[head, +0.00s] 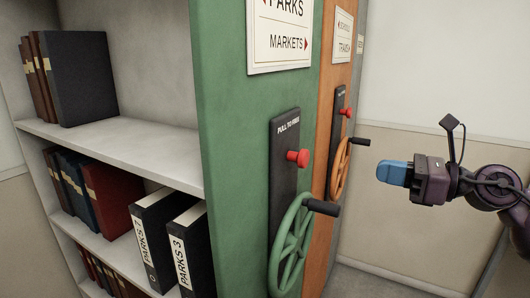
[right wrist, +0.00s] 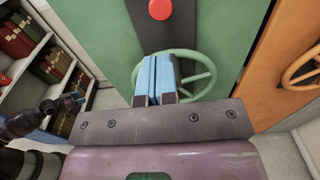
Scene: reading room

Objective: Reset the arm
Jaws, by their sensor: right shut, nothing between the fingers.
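My right gripper (head: 385,171) is in the right half of the head view, with its blue fingers together and pointing left, level. It is empty and to the right of the shelf ends, in front of the plain wall. In the right wrist view its blue fingers (right wrist: 157,78) lie side by side, in front of part of a green handwheel (right wrist: 201,72). My left gripper is out of the head view; at the left of the right wrist view my other arm shows with a small blue tip (right wrist: 72,100), too small to read.
The green shelf end (head: 222,115) carries a red knob (head: 298,157) and the green handwheel (head: 289,240) with a black handle (head: 322,207). An orange shelf end (head: 325,105) behind has an orange wheel (head: 341,170). Books and binders fill shelves at left. Space near the wall is free.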

